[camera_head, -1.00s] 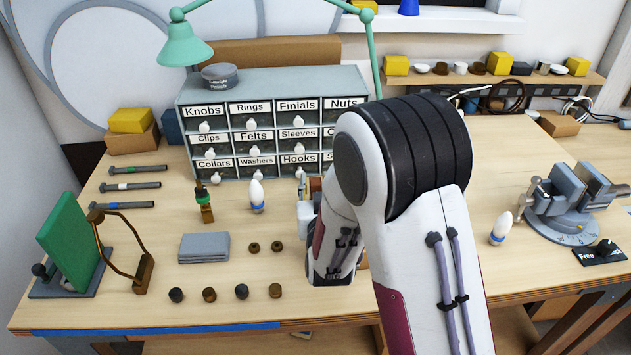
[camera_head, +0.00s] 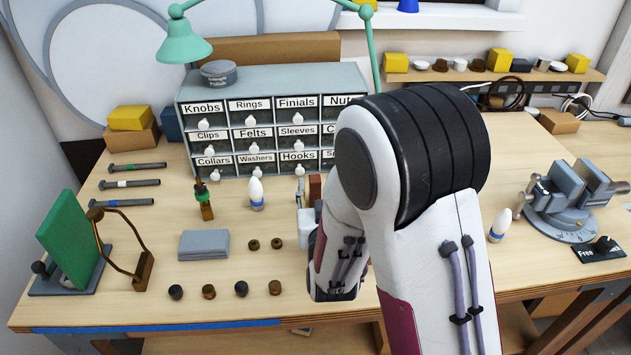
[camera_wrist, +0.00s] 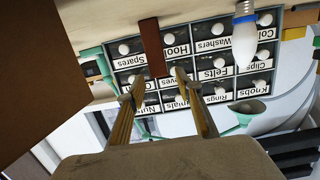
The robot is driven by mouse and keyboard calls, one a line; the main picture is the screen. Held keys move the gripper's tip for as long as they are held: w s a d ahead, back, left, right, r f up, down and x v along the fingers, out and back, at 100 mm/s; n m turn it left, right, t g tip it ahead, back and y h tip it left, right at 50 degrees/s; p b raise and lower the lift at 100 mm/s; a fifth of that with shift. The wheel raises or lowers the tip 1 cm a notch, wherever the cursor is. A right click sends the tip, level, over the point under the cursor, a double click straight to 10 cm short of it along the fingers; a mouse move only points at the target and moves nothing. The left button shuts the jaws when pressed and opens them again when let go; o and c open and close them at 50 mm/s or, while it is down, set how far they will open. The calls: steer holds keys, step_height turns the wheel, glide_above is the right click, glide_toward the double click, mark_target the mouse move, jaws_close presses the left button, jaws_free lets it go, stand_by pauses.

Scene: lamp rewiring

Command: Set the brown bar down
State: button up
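The brown bar (camera_wrist: 151,45) stands on the bench top in the upside-down wrist view, its free end near my fingertips. In the head view the brown bar (camera_head: 315,188) shows upright in front of the drawer cabinet, just left of my arm, its lower part hidden. My gripper (camera_wrist: 158,82) is open, with its fingertips on either side of the bar's free end in the wrist view. Gaps show between the bar and both fingers. In the head view my arm hides most of the gripper.
The labelled drawer cabinet (camera_head: 270,125) stands behind. A white bulb (camera_head: 256,194) and a small brown piece with a green band (camera_head: 204,203) stand to the left. Grey folded cloth (camera_head: 203,244) and several small knobs lie nearer. A vise (camera_head: 570,205) stands right. A large brown surface (camera_wrist: 35,75) fills the wrist view's left.

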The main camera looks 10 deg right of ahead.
mark_target(319, 196)
steer(key=shift+s+r, duration=0.15)
steer(key=shift+s, duration=0.7)
steer(key=shift+s+r, duration=0.1)
steer(key=shift+s, duration=0.75)
steer(key=shift+r, duration=0.1)
steer(key=s+d+r+g, duration=0.2)
steer(key=s+d+g, duration=0.1)
steer(key=s, duration=0.7)
steer(key=s+d+r+g, duration=0.3)
steer(key=s+d+g, duration=0.1)
steer(key=s, duration=0.7)
steer(key=s+d+r+g, duration=0.3)
steer(key=s, duration=0.8)
steer(key=shift+s+d+r+g, duration=0.15)
steer(key=shift+d+r+g, duration=0.05)
steer(key=shift+r+g, duration=0.1)
